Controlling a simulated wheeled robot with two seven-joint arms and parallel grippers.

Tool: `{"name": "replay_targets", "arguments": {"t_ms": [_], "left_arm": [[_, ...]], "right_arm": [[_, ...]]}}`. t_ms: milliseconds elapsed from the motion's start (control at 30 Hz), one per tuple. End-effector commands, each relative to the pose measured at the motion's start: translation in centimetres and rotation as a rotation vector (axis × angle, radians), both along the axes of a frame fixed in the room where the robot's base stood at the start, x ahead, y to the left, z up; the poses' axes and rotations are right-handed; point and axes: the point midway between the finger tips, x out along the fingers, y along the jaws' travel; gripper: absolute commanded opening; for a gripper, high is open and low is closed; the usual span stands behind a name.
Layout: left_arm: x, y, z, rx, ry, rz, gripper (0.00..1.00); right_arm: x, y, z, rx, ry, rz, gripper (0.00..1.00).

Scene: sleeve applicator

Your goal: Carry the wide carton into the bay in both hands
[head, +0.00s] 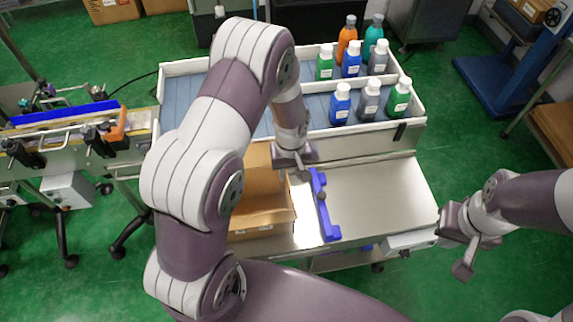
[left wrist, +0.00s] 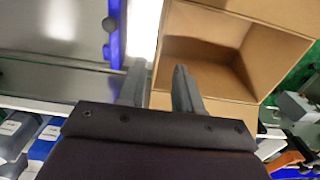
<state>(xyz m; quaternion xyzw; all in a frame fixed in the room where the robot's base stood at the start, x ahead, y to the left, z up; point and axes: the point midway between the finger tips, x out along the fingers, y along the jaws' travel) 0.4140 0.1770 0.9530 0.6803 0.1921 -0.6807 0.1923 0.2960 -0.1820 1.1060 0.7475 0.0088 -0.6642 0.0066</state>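The wide carton (head: 264,205), brown and open-topped, sits on the left part of the metal table (head: 375,195), partly hidden behind my left arm. A blue guide rail (head: 324,205) stands just right of it; I cannot tell which area is the bay. My left gripper (head: 294,172) is above the carton's back right edge. In the left wrist view its fingers (left wrist: 158,88) are apart, with the carton's side edge (left wrist: 235,45) appearing between them; contact cannot be told. My right gripper (head: 468,258) is open and empty, off the table's right end, away from the carton.
A white-walled tray (head: 410,125) with several capped bottles (head: 351,60) stands along the table's back. A conveyor (head: 60,150) with blue and orange parts is at the left. The metal top right of the blue rail is clear.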

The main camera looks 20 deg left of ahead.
Motion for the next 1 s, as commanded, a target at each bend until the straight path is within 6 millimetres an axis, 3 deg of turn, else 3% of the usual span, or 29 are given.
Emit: {"name": "replay_targets", "arguments": {"t_ms": [267,700,1000], "left_arm": [[-0.1,0.0,-1.5,0.000,0.004,0.000,0.34],[-0.1,0.0,-9.8,0.000,0.002,0.000,0.34],[0.0,0.0,-12.6,0.000,-0.001,0.000,0.34]], "right_arm": [[0.0,0.0,0.4,0.000,0.000,0.000,0.00],[0.0,0.0,1.8,0.000,0.000,0.000,0.00],[0.0,0.0,2.2,0.000,0.000,0.000,0.00]]}}
